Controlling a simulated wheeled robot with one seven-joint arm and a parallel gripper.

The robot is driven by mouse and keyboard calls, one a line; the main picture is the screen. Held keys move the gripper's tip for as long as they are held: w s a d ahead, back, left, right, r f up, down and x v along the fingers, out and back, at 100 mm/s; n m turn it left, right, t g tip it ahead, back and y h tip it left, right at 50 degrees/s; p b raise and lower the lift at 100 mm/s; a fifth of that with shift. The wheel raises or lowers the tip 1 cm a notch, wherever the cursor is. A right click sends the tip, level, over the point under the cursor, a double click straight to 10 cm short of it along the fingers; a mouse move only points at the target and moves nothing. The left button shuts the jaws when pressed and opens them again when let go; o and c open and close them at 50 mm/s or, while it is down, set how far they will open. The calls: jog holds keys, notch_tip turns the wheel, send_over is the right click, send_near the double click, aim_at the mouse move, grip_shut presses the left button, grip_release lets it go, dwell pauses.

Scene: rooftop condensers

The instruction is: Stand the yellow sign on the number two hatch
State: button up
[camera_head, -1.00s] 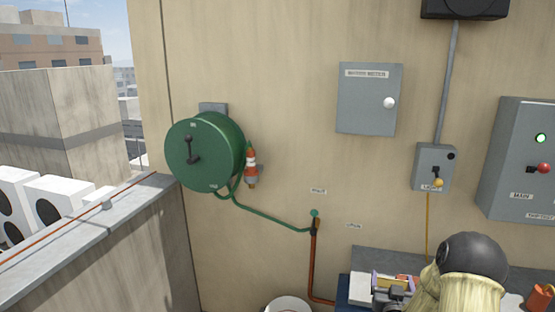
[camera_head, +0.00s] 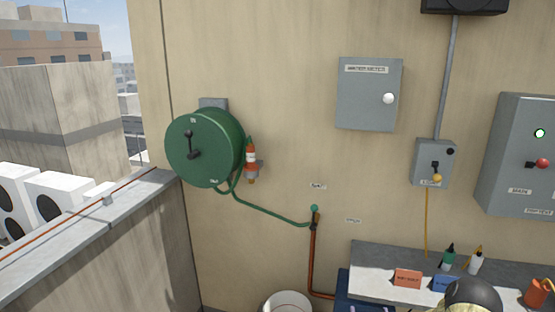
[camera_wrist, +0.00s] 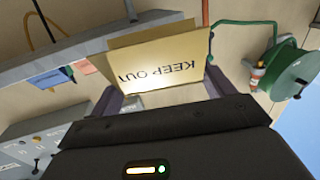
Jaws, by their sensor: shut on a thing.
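The yellow sign (camera_wrist: 158,72), a folded board lettered KEEP OUT, is in the wrist view, with its lettering upside down. My gripper (camera_wrist: 165,95) is shut on it, with one dark finger at each side of the board. The sign is held up in front of the wrist, apart from the bench. No number two hatch can be made out in either view.
A grey bench (camera_head: 385,262) against the wall holds an orange card (camera_head: 408,278), a blue card (camera_head: 445,284), a green bottle (camera_head: 448,258) and a white bottle (camera_head: 475,262). A white bucket (camera_head: 287,303) stands left of it. A green hose reel (camera_head: 205,150) and a parapet (camera_head: 85,235) are at left.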

jog(key=s+a+f+n+y, duration=0.1)
jog(key=s+a+f, duration=0.8)
jog(key=a, duration=0.3)
jog(key=shift+s+a+f+y, duration=0.15)
jog(key=shift+a+f+y, duration=0.05)
jog(key=shift+f+y, duration=0.2)
jog(key=shift+s, duration=0.1)
dwell(0.3)
